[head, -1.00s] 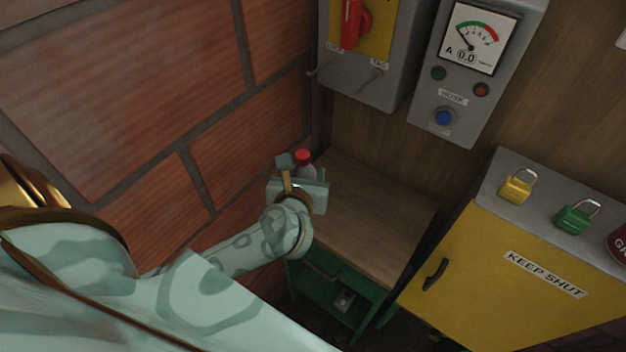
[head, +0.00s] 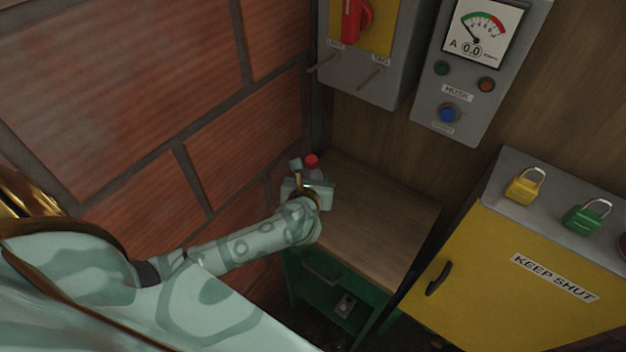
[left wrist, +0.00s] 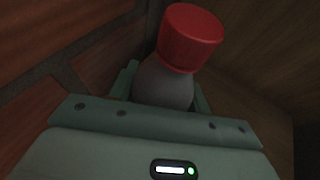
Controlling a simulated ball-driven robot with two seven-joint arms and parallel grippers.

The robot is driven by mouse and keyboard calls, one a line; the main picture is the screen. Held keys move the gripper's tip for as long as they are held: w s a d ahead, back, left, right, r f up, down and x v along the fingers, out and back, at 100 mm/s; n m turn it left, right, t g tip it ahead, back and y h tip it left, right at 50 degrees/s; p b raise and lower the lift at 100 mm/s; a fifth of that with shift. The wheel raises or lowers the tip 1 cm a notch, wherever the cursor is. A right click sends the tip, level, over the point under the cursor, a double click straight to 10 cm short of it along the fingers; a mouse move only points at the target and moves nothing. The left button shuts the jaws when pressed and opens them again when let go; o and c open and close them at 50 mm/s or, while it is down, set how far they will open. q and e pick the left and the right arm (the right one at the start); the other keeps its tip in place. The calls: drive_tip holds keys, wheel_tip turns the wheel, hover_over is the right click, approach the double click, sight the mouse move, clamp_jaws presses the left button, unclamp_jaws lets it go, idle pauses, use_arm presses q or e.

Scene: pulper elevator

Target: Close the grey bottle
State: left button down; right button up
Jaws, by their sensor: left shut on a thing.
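The grey bottle (left wrist: 162,85) has a red cap (left wrist: 190,38) on its top. In the left wrist view it stands between the fingers of my left gripper (left wrist: 160,95), which is shut on its body below the cap. In that view the cap looks tilted to the right, and I cannot tell how tightly it sits. In the head view the red cap (head: 312,161) shows just beyond my left gripper (head: 308,184), at the back left corner of the wooden-topped table (head: 385,215). The gripper hides most of the bottle and its base there. My right gripper is out of view.
A brick wall (head: 130,80) runs close along the left. Grey control boxes (head: 478,80) hang above the table. A yellow cabinet (head: 500,270) stands to the right, with a yellow padlock (head: 524,188) and a green padlock (head: 584,217) on top. The tabletop's right part is clear.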

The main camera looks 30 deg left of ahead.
use_arm(q)
drive_tip(key=shift+f, duration=0.5)
drive_tip(key=shift+f, duration=0.2)
drive_tip(key=c, duration=0.7)
unclamp_jaws()
